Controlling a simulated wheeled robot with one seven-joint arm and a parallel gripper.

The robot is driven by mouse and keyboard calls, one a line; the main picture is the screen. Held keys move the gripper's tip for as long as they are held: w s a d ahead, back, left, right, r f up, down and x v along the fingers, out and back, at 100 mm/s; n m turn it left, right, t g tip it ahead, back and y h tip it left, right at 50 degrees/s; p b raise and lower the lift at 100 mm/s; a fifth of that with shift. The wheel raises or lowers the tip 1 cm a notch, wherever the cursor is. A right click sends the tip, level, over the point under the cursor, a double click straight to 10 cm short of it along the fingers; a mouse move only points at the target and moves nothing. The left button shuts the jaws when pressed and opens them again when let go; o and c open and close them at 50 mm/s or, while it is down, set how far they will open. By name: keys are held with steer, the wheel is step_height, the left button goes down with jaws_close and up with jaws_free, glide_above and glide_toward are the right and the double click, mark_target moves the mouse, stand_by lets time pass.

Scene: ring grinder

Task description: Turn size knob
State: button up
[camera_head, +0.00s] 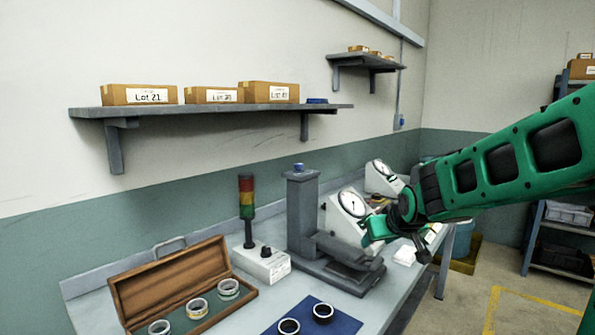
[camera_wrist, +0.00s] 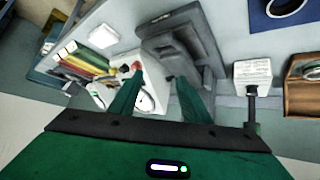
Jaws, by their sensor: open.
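A white gauge box (camera_head: 345,207) with a round dial stands on the bench, right of the grey grinder (camera_head: 302,210). In the wrist view, the gauge box (camera_wrist: 154,75) carries a small red knob (camera_wrist: 137,66), close to the tip of my left finger. I cannot tell whether they touch. My gripper (camera_wrist: 162,76) is open, with no object seen between its green fingers. In the head view, my gripper (camera_head: 380,236) is in front of the gauge box's right side; the red knob cannot be made out there.
A second gauge box (camera_head: 383,177) stands farther back. A box with a light tower (camera_head: 246,197), a wooden case (camera_head: 165,285) of rings, and a blue mat (camera_head: 345,322) with two dark rings are on the bench. A shelf (camera_head: 215,110) hangs above.

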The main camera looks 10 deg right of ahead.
steer(key=w+a+r+n+t+y, duration=0.2)
steer(key=w+a+r+t, duration=0.3)
steer(key=w, duration=0.5)
steer(key=t+y, duration=0.2)
steer(key=t, duration=0.1)
glide_toward(300, 167)
steer(key=w, duration=0.4)
steer(key=w+a, duration=0.1)
steer(key=w, duration=0.6)
steer(key=shift+w+a+f, duration=0.2)
steer(key=shift+w+f, duration=0.1)
steer(key=c, duration=1)
steer(key=shift+a, duration=0.3)
steer(key=shift+c, duration=0.2)
steer(key=shift+d+n+y, duration=0.25)
steer(key=shift+n+y, duration=0.05)
steer(key=shift+y, duration=0.1)
